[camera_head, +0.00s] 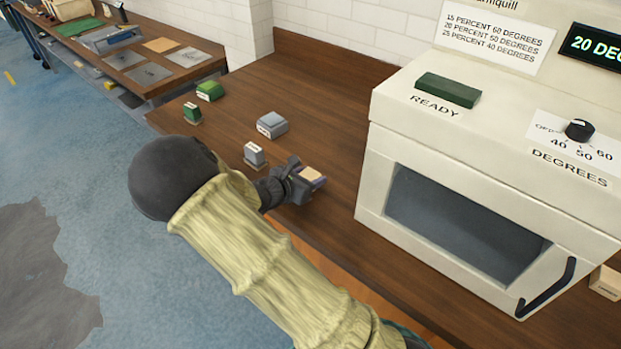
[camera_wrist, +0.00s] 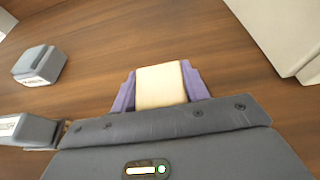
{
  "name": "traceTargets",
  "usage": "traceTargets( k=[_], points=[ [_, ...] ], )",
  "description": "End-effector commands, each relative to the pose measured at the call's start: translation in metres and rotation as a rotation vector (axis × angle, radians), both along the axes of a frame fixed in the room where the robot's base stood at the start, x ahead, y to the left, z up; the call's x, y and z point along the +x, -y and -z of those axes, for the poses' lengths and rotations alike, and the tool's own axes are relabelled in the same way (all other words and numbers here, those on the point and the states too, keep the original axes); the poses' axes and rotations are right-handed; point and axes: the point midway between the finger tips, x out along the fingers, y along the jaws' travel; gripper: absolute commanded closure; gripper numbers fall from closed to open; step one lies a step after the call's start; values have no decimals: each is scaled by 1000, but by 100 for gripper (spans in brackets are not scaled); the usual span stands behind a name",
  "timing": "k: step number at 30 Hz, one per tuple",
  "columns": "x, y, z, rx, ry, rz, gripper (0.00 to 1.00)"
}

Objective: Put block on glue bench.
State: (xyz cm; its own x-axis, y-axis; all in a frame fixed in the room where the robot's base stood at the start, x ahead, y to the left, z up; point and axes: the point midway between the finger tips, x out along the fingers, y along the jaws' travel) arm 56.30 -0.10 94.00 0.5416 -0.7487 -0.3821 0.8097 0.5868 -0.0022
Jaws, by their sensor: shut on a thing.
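A pale wooden block (camera_wrist: 160,86) is between the purple fingers of my gripper (camera_wrist: 160,95) in the wrist view. My gripper (camera_head: 308,178) is shut on it. In the head view the block (camera_head: 310,173) shows at the gripper's tip, over the brown wooden counter (camera_head: 330,120), to the left of the white oven. I cannot tell whether the block touches the counter. A further bench (camera_head: 205,72) at the upper left holds flat plates and a green thing; I cannot tell whether it is the glue bench.
A white oven (camera_head: 480,130) with a green READY block (camera_head: 448,90) on top stands right of my gripper. Grey blocks (camera_head: 272,125) (camera_head: 254,153) and green blocks (camera_head: 209,91) (camera_head: 192,113) stand on the counter to the left. Blue floor (camera_head: 90,150) lies open at left.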

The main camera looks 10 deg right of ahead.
Motion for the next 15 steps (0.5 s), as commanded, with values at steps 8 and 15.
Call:
traceTargets(
  k=[8,15],
  points=[
    [0,0,6,1,1,-1,82],
    [0,0,9,1,0,0,43]
  ],
)
